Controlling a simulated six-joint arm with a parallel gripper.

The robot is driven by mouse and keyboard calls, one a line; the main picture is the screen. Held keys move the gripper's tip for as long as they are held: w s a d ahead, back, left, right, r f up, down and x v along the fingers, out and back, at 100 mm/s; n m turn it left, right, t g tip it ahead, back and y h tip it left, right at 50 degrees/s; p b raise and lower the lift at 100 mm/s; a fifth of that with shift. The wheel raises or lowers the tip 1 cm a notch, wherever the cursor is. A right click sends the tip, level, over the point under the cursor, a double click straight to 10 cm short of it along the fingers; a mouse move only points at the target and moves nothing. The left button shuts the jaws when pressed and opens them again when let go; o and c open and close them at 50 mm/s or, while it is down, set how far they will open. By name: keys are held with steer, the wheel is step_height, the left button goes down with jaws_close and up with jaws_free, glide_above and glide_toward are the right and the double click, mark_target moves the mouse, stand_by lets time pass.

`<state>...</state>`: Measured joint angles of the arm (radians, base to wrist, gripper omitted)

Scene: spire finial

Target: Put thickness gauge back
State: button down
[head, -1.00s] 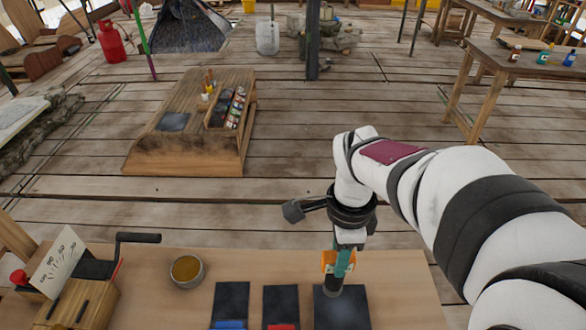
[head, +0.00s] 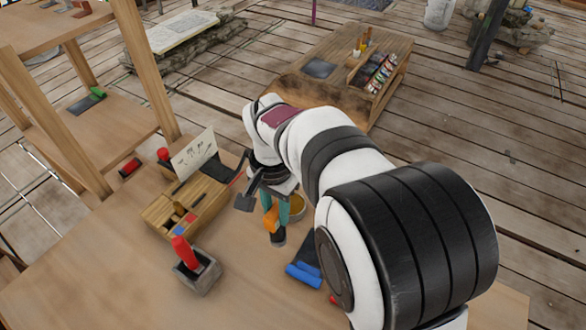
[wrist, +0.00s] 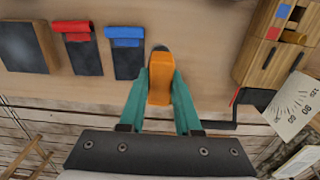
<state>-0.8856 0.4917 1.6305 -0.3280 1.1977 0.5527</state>
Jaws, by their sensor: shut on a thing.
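My gripper (head: 273,212) has its teal fingers shut on an orange tool with a dark round tip, which I take to be the thickness gauge (head: 269,221). In the wrist view the orange body (wrist: 161,78) sits between the fingers (wrist: 160,95), its dark tip pointing away from me. It is held over the wooden bench (head: 100,265), right of a wooden box (head: 207,200) with slots, a crank and a white printed card (head: 195,152). I cannot tell whether the tip touches the bench.
Dark pads with a blue roll (wrist: 125,37) and a red roll (wrist: 71,28) lie beside the gauge, with a dark square plate (wrist: 22,45) farther along. A grey block (head: 196,278) holds a red-handled tool (head: 182,252). A bowl (head: 298,204) stands behind my gripper.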

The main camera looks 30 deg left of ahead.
steer(key=s+a+f, duration=0.1)
steer(key=a+f, duration=0.3)
steer(key=f, duration=0.2)
steer(key=shift+s+f, duration=0.35)
steer(key=shift+s, duration=0.05)
steer(key=c, duration=0.6)
jaws_free()
steer(key=shift+f, duration=0.15)
